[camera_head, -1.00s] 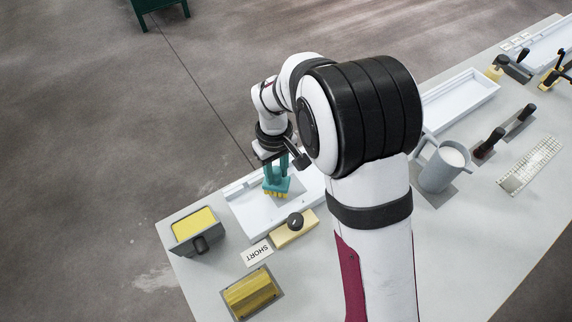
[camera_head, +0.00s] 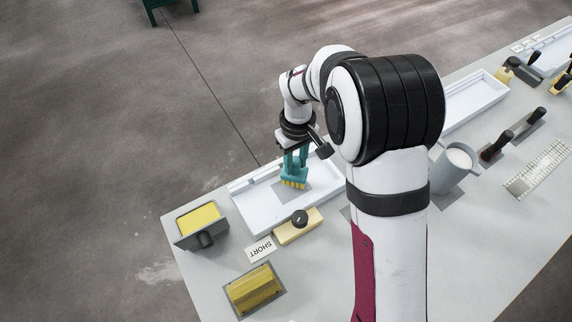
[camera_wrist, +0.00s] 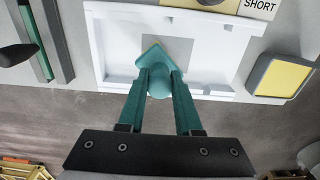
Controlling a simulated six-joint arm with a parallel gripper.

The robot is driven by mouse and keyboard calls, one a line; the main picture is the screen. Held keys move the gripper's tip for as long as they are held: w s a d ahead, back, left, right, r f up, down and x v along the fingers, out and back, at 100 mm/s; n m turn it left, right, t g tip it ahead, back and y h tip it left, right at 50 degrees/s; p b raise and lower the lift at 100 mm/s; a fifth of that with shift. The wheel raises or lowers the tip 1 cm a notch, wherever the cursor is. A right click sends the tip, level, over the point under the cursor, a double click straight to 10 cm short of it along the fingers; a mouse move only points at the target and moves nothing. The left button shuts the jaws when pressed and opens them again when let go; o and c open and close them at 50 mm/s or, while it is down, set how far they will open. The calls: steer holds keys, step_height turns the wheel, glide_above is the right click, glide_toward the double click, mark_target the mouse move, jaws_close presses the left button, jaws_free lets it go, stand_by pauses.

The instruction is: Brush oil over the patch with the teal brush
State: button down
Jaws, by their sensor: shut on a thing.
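My gripper (camera_head: 296,163) is shut on the teal brush (camera_head: 295,175), whose yellow bristles point down. It holds the brush over the right part of a grey patch (camera_head: 277,194) in the white tray (camera_head: 247,217). In the wrist view, the teal brush (camera_wrist: 159,80) sits between the fingers of my gripper (camera_wrist: 159,78), and the grey patch (camera_wrist: 182,43) shows around its head. The bristles look at or just above the patch; I cannot tell if they touch. A dark grey box with a yellow top (camera_head: 200,218) stands left of the tray.
A cream block with a black knob (camera_head: 298,226) and a SHORT label (camera_head: 261,249) lie in front of the tray. A yellow rounded block (camera_head: 253,288) is nearer. A grey jug (camera_head: 451,172) and dark-handled tools (camera_head: 497,144) stand to the right.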

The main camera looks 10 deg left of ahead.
steer(key=shift+s+a, duration=1.85)
steer(key=shift+s, duration=0.65)
steer(key=shift+w+d, duration=3.45)
steer(key=shift+w, duration=0.1)
step_height(320, 180, up, 7)
steer(key=shift+f, duration=0.2)
steer(key=shift+w+a+f, duration=0.15)
steer(key=shift+w+a, duration=0.1)
steer(key=shift+w, duration=0.05)
